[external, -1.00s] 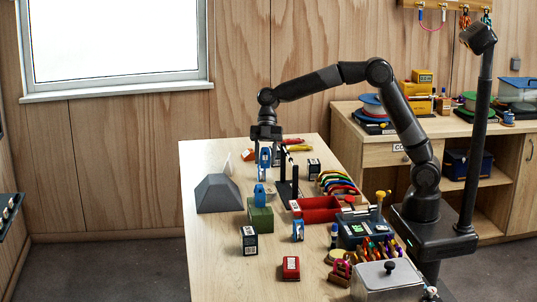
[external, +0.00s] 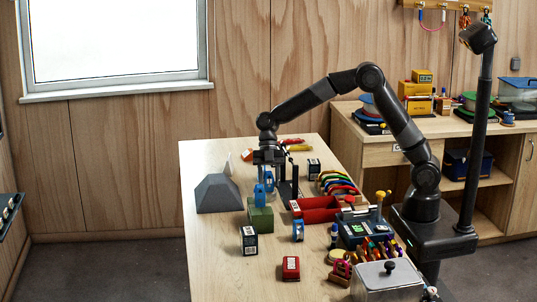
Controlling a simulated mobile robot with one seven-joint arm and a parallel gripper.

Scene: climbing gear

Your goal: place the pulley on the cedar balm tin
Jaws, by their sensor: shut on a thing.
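My gripper (external: 268,162) points down over the far middle of the table and is shut on a blue piece (external: 268,181), which I take to be the pulley. The piece hangs upright below the fingers, just behind and right of a second blue piece (external: 259,197) standing on a green block (external: 261,219). I cannot read any label as cedar balm. A small pale round shape, possibly the tin, showed under the gripper earlier and is now mostly hidden by the blue pieces. Whether the held piece touches anything below is too small to tell.
A grey wedge-shaped block (external: 218,194) stands left of the gripper. A dark upright stand (external: 293,184) and a red tray (external: 318,209) are close on the right. A dark box (external: 249,240) and another blue piece (external: 298,231) stand in front. The table's left front is clear.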

